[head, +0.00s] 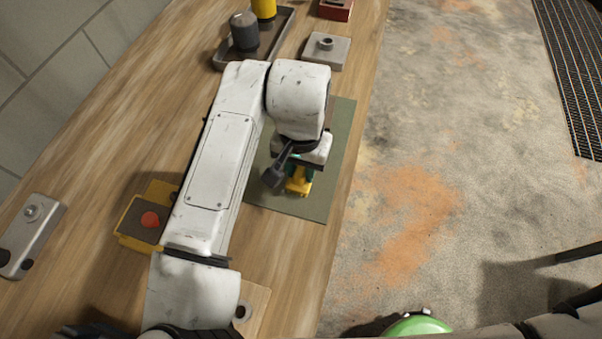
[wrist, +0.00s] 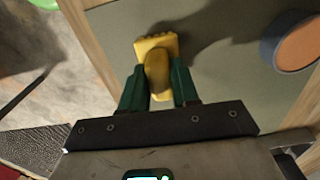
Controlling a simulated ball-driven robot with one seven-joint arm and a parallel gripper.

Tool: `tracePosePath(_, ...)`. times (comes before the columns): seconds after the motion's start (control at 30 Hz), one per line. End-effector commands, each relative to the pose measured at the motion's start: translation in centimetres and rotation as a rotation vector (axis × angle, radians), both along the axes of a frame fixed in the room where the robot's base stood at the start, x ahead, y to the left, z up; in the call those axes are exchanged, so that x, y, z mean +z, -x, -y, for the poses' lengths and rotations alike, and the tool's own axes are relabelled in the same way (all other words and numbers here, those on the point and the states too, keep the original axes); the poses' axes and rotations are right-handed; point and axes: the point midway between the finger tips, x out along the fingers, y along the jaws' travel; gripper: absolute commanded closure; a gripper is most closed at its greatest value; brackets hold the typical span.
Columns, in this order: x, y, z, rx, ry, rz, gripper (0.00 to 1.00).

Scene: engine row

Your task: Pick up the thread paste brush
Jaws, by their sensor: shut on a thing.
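The thread paste brush is yellow, with a ribbed, flared end (wrist: 152,46) towards the top of the wrist view. My gripper (wrist: 158,82) has green fingers, one on each side of the brush's darker yellow body, and is shut on it. In the head view the brush (head: 299,185) shows as a small yellow shape below my gripper (head: 300,172), over the grey-green mat (head: 334,150). My wrist hides part of it there. I cannot tell whether the brush touches the mat.
A round blue pot with an orange top (wrist: 297,45) stands on the mat in the wrist view. A dark tray (head: 276,40) and a grey block (head: 325,50) are at the back. Floor lies right of the table.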

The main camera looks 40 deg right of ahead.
Motion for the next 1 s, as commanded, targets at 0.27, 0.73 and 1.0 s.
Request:
tracePosePath(0.27, 0.1, 0.0, 0.0, 0.0, 0.0, 0.0, 1.0)
tracePosePath(0.73, 5.6, 1.8, 1.4, -0.007, 0.002, 0.005, 1.0)
tracePosePath(1.0, 10.4, 6.5, 4.8, -0.011, 0.001, 0.003, 1.0)
